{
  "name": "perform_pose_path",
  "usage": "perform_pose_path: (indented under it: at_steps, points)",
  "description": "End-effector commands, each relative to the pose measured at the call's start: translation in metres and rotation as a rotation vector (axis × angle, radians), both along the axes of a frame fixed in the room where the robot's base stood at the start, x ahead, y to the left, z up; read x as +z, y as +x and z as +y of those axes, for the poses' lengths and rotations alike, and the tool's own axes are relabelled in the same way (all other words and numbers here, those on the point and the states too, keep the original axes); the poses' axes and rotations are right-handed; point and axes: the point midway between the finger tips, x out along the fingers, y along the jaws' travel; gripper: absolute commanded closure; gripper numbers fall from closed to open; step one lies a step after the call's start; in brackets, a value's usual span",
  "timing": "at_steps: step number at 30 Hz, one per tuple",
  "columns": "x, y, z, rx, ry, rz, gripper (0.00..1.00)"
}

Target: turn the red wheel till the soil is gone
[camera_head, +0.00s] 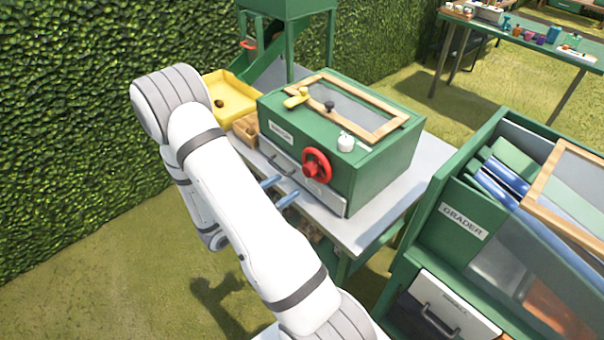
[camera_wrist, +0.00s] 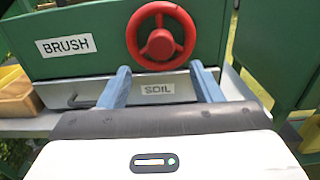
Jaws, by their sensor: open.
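The red wheel (camera_head: 316,165) is mounted on the front of a green box labelled BRUSH (camera_head: 385,165). It also shows in the wrist view (camera_wrist: 160,36), upright and facing me. Below it is a light drawer front labelled SOIL (camera_wrist: 158,89). My gripper (camera_head: 277,190) is open and empty, with its two blue fingers just in front of the box, below and left of the wheel in the head view. In the wrist view the fingers (camera_wrist: 159,76) point at the box below the wheel, apart from it. I see no soil; the box's inside is hidden.
The box stands on a grey table (camera_head: 365,225). A yellow tray (camera_head: 227,96) with a small brown thing in it is at its left. A green GRADER machine (camera_head: 463,222) stands close on the right. A hedge (camera_head: 60,110) runs behind on the left.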

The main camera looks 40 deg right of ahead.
Motion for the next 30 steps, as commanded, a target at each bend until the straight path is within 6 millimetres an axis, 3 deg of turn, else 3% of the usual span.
perform_pose_path:
  at_steps: [9,15,26,30]
  points:
    - [0.002,0.002,-0.047,-0.008,0.001,-0.001,0.41]
    - [0.001,0.004,-0.068,-0.006,0.001,-0.001,0.41]
    - [0.0,0.005,-0.073,-0.003,0.001,-0.002,0.41]
    - [0.0,0.005,-0.073,-0.003,0.002,-0.002,0.52]
